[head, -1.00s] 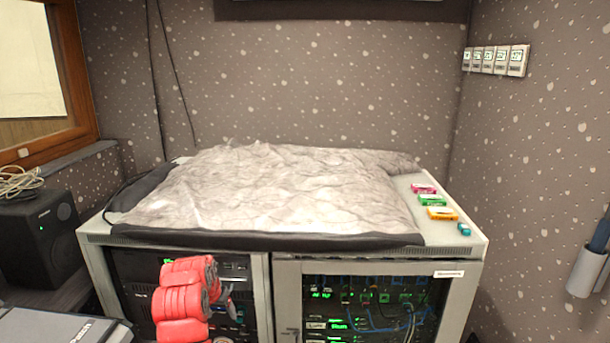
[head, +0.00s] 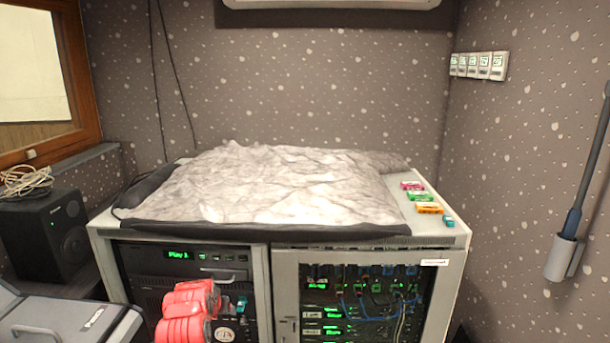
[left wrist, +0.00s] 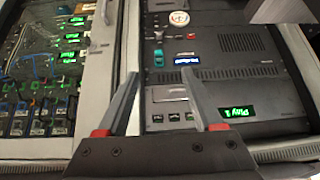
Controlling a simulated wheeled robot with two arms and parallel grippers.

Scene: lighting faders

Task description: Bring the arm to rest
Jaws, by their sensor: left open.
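My left arm, with red rounded links, comes up from the bottom edge in the head view, in front of the left rack bay. My left gripper (left wrist: 162,80) shows in the left wrist view with its two grey fingers apart and nothing between them. Behind the fingers is the black rack unit (left wrist: 225,85) with green displays; I cannot tell how close it is. In the head view the red links mostly hide the gripper. My right gripper is not in view.
A rumpled grey cover (head: 270,185) lies on the rack cabinet's top. Several small coloured blocks, one orange (head: 430,208), lie to its right. The glass rack door (head: 365,300) is on the right. A black speaker (head: 45,235) stands left, and a grey case (head: 60,315) lies in front.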

